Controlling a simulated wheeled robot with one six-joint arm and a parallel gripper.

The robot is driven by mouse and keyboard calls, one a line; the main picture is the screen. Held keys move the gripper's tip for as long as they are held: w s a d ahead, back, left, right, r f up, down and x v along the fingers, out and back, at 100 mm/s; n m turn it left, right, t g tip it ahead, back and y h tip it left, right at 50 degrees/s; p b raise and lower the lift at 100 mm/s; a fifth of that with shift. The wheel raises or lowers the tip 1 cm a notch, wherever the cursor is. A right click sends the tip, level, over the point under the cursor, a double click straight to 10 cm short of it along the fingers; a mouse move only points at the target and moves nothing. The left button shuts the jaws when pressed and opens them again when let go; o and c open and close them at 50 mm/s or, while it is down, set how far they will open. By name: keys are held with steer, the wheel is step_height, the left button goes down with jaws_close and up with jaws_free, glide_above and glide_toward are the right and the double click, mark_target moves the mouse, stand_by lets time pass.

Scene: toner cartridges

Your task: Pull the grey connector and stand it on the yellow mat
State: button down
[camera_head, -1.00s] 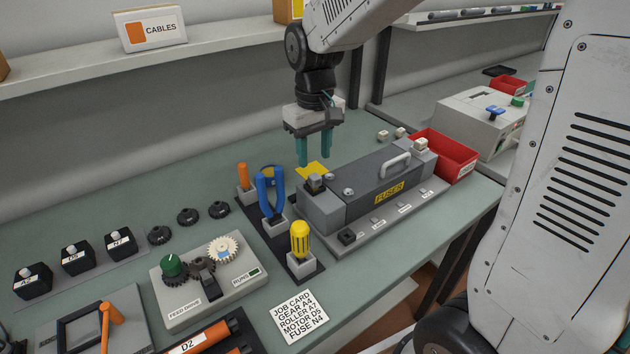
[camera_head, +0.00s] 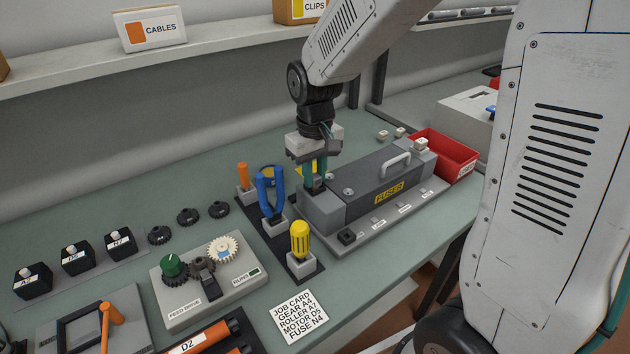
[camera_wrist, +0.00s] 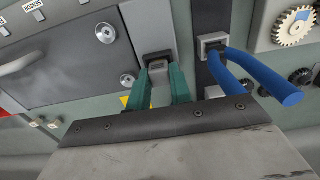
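The grey connector (camera_head: 315,189) sits at the left end of the dark fuser unit (camera_head: 365,190). In the wrist view the connector (camera_wrist: 159,70) shows between my two teal fingers, at its grey socket. My gripper (camera_head: 315,184) is down at the connector, one finger on each side, and appears closed on it. My gripper (camera_wrist: 160,80) hides part of the connector. The yellow mat (camera_head: 318,165) lies behind the fuser's left end, mostly hidden by my gripper. A bit of the mat (camera_wrist: 125,101) shows beside a finger in the wrist view.
Blue-handled pliers (camera_head: 270,192), an orange-handled tool (camera_head: 242,175) and a yellow screwdriver (camera_head: 300,240) stand in a rack close to the left. A red bin (camera_head: 452,155) is right of the fuser. Small light blocks (camera_head: 383,135) lie behind the fuser.

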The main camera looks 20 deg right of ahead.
mark_target(315, 176)
steer(key=shift+r, duration=2.65)
stand_by(1.3)
steer(key=shift+r, duration=1.9)
steer(key=shift+s, duration=0.1)
